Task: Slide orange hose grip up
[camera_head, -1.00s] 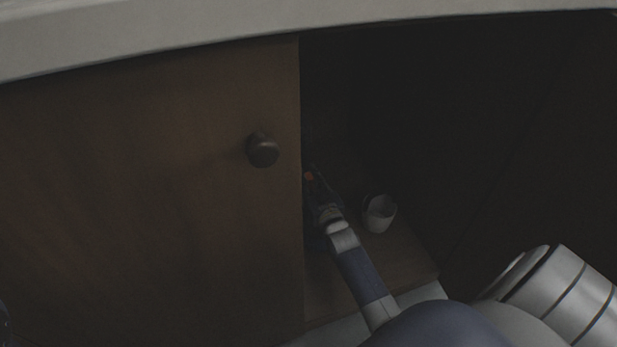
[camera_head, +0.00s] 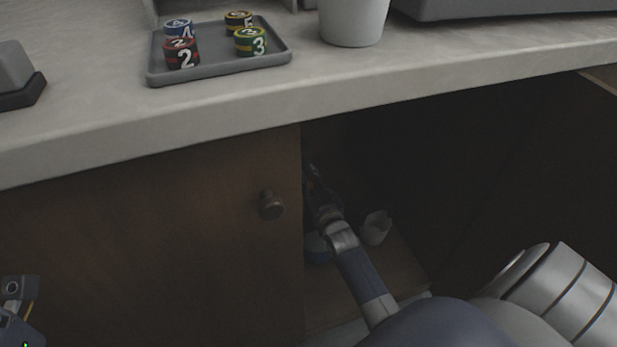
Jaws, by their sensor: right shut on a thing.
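My right arm reaches into the dark open cabinet below the counter. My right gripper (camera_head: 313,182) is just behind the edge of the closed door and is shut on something. What it holds is too dark and too small to make out. I cannot clearly see the orange hose grip in the current view; the door edge and my gripper may hide it. A part of my left arm, near its gripper (camera_head: 18,290), shows at the lower left edge, in front of the door; its fingers cannot be made out.
The closed wooden door (camera_head: 150,240) with a round knob (camera_head: 271,204) borders my right arm on the left. A white cup (camera_head: 376,227) stands on the cabinet floor close to the arm. Above, the counter (camera_head: 110,125) holds a grey tray (camera_head: 215,69) with several numbered pucks.

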